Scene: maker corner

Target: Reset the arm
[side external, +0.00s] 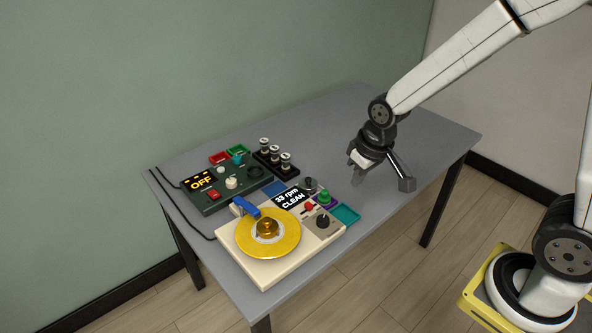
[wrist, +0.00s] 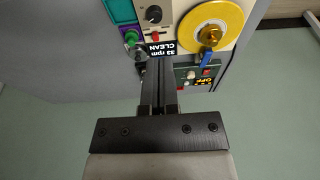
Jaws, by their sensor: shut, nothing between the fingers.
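My gripper (side external: 356,181) hangs above the clear right part of the grey table (side external: 335,115) in the side external view, apart from every object. In the wrist view its fingers (wrist: 159,66) are together with nothing between them. The cream turntable box (side external: 265,273) stands at the table's front left, left of my gripper. It bears a yellow disc (side external: 252,242), a blue arm (side external: 245,207) and a display (side external: 289,197) reading "33 rpm CLEAN". Behind it is a dark green box (side external: 232,196) whose display (side external: 201,182) reads "OFF".
A black rack (side external: 275,165) with several small capped jars stands behind the boxes. Cables run off the left edge. The back right of the table is free.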

